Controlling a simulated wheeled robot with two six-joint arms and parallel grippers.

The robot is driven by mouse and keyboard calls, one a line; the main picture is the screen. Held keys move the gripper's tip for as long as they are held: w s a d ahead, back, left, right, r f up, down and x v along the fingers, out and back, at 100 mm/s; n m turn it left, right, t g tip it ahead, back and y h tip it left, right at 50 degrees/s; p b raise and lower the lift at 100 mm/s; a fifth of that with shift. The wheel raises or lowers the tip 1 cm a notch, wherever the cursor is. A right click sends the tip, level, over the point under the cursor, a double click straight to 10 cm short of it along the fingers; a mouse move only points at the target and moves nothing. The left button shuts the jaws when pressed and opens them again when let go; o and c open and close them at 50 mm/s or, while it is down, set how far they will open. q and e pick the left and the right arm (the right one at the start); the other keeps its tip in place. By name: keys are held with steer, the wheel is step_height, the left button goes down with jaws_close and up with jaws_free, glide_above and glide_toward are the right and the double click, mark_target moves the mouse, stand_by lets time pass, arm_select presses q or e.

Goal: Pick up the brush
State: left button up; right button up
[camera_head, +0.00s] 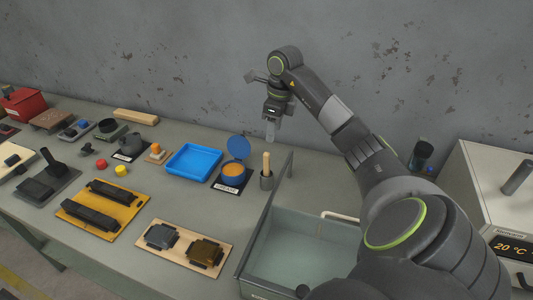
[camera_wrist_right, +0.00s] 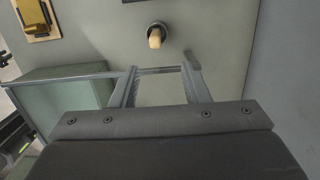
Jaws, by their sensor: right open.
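What looks like the brush (camera_head: 266,160) is a light wooden handle standing upright in a small dark grey cup (camera_head: 267,181). Its lower end is hidden in the cup. In the right wrist view the handle's rounded end (camera_wrist_right: 155,41) shows beyond the fingertips, in the cup's dark rim. My right gripper (camera_head: 271,132) points down above and behind the cup, apart from the handle. In the right wrist view its two fingers (camera_wrist_right: 163,72) are spread with nothing between them. My left gripper is not in view.
A glass-walled bin (camera_head: 290,250) stands close in front of the cup. An orange-filled tub with a blue lid (camera_head: 238,147) and a blue tray (camera_head: 193,160) are to its left. A white box with a temperature display (camera_head: 480,190) is at right. The grey wall is behind.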

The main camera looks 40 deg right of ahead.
mark_target(268, 153)
steer(key=f+b, duration=0.4)
steer(key=f, duration=0.1)
steer(key=w+f+b, duration=0.1)
steer(key=f, duration=0.1)
steer(key=shift+a+f+b, duration=0.15)
steer(key=shift+a+b, duration=0.2)
steer(key=shift+b, duration=0.05)
steer(key=shift+a+f+b, duration=0.2)
steer(key=shift+f+b, duration=0.15)
steer(key=shift+f, duration=0.25)
steer(key=f, duration=0.1)
steer(key=p, duration=0.1)
steer(key=f, duration=0.1)
steer(key=shift+w+a+f+p, duration=0.3)
steer(key=shift+w+f+p, duration=0.05)
steer(key=shift+p, duration=0.05)
steer(key=shift+f, duration=0.25)
jaws_close()
